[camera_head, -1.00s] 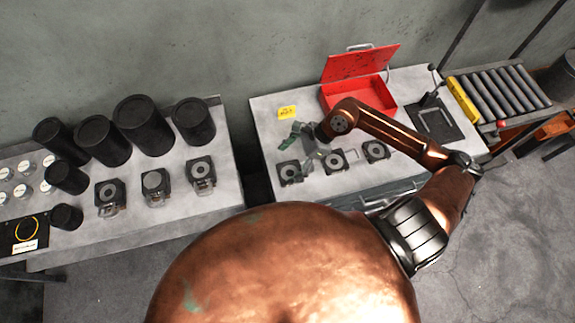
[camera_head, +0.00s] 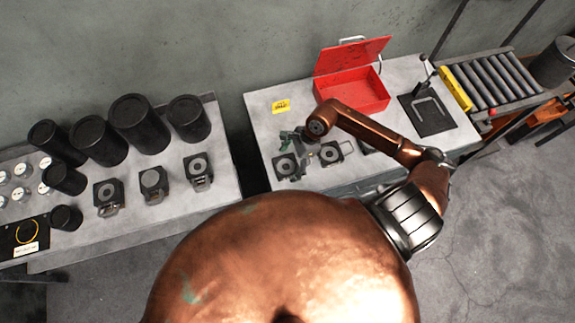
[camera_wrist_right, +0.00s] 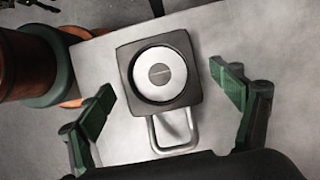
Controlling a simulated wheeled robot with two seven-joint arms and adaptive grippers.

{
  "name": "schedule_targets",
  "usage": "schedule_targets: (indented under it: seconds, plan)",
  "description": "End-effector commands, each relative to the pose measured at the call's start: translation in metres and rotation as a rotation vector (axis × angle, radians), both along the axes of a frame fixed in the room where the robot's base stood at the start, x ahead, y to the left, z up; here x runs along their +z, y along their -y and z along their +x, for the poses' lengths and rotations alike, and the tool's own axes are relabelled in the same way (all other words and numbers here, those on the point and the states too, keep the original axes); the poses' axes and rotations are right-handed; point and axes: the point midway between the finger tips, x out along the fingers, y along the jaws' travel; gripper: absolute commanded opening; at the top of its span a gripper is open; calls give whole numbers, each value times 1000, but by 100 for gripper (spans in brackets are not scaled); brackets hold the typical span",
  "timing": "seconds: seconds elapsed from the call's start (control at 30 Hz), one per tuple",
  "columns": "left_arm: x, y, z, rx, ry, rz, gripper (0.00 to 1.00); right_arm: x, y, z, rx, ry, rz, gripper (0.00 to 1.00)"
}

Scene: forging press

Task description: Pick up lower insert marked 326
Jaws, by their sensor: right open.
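Dark square inserts with round grey faces and wire handles stand on the right-hand table: a left one (camera_head: 286,166), a middle one (camera_head: 331,153) and a right one (camera_head: 367,148) partly hidden by my arm. No 326 marking is readable. My right gripper (camera_head: 297,143) is above the table by the left insert. In the right wrist view, the open, empty green-padded fingers (camera_wrist_right: 170,112) flank one insert (camera_wrist_right: 160,72) and its metal handle (camera_wrist_right: 174,132), apart from both. Which insert this is, I cannot tell for certain. My left gripper is not in view.
An open red toolbox (camera_head: 362,92), a yellow note (camera_head: 281,106) and a black pad with a clamp (camera_head: 428,112) are on the same table. A roller conveyor (camera_head: 490,80) adjoins it. The left table (camera_head: 135,218) holds black cylinders (camera_head: 140,130) and several similar blocks (camera_head: 153,184).

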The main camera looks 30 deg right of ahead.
Motion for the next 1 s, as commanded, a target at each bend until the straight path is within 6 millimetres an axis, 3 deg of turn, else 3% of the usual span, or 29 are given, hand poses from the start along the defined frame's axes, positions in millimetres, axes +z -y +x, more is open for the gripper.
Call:
schedule_targets:
  seconds: [0.13, 1.0]
  plan:
    - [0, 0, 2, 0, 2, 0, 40, 0, 0, 0, 0, 0, 0, 86]
    - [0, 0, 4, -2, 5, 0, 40, 1, 0, 0, -1, 1, 1, 26]
